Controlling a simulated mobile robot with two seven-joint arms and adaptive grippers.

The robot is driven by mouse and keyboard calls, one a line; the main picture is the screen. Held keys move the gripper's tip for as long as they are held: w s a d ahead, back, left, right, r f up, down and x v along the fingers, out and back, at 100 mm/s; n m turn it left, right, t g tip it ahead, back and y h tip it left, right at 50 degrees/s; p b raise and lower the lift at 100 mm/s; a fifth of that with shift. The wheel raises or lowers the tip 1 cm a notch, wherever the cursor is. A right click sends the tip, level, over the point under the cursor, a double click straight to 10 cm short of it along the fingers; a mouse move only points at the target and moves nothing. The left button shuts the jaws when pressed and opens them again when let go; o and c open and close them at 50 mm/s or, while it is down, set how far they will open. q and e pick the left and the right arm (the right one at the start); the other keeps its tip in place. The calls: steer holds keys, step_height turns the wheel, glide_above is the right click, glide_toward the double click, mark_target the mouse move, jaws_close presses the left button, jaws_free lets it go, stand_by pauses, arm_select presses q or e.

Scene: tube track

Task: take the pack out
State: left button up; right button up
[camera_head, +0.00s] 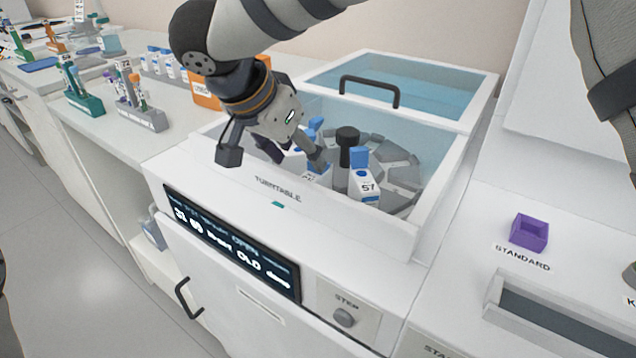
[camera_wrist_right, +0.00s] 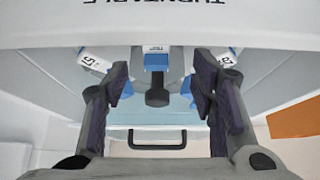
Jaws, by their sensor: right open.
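A white pack with a blue top, labelled 57 (camera_head: 366,184), stands on the grey turntable (camera_head: 403,172) inside the white machine. A second pack (camera_head: 318,173) is partly hidden behind my right gripper (camera_head: 272,154). The right gripper is open and empty over the machine's front rim. In the right wrist view, the open fingers (camera_wrist_right: 162,84) frame a middle pack (camera_wrist_right: 156,59). The 57 pack (camera_wrist_right: 96,58) is at the left and another pack (camera_wrist_right: 228,58) at the right, both partly covered by the fingers. My left gripper is not in view.
The lid with its black handle (camera_head: 369,90) is at the back, and the well is open in front of it. A dark hub (camera_head: 347,143) rises from the turntable. An orange box (camera_head: 205,92) and tube racks (camera_head: 140,116) stand left. A purple holder (camera_head: 529,232) is right.

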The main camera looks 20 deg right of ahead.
mark_target(314, 173)
steer(key=x, duration=0.7)
steer(key=shift+s+d+f, duration=0.15)
steer(key=shift+d+f, duration=0.05)
steer(key=shift+f, duration=0.1)
steer(key=shift+r, duration=0.1)
jaws_close()
